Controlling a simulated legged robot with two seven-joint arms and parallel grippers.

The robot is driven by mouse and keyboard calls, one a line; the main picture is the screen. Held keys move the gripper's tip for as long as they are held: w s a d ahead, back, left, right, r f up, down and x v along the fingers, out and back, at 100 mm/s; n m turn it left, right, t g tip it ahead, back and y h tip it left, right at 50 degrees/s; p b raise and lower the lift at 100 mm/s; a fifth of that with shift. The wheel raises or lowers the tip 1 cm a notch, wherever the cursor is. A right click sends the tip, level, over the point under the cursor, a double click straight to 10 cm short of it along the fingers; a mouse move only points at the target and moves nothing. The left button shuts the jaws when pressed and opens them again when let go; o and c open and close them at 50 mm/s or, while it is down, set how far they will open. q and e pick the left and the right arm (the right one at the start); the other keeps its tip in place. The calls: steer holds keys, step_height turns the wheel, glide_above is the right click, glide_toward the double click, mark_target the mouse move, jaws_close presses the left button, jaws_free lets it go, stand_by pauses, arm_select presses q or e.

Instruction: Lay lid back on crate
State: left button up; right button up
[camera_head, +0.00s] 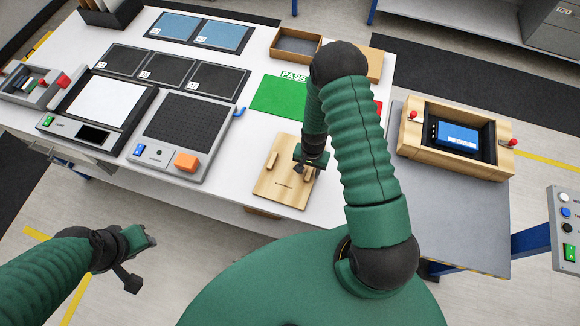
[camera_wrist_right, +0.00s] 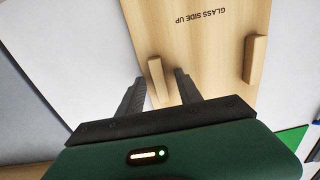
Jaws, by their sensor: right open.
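The lid (camera_head: 283,192), a pale wooden board with two raised wooden handles, lies flat on the white table. In the right wrist view the lid (camera_wrist_right: 205,45) reads "GLASS SIDE UP". My right gripper (camera_head: 308,168) is over the lid's right part. In the wrist view its open fingers (camera_wrist_right: 160,88) stand on either side of one handle (camera_wrist_right: 156,78), not closed on it. The open wooden crate (camera_head: 410,138) stands on the grey table at right, with a blue device (camera_head: 457,136) inside. My left gripper (camera_head: 138,258) hangs over the floor at lower left; its jaws are unclear.
A green PASS mat (camera_head: 275,97) lies behind the lid; a red patch shows beside my right arm. A dark perforated plate with an orange block (camera_head: 187,162) is left of the lid. An open cardboard box (camera_head: 295,45) stands farther back. Red knobs (camera_head: 412,115) flank the crate.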

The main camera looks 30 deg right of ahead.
steer(key=shift+d+f, duration=0.15)
steer(key=shift+d, duration=0.1)
steer(key=shift+w+a, duration=0.1)
steer(key=shift+a, duration=0.15)
jaws_close()
steer(key=shift+d, duration=0.1)
stand_by(0.8)
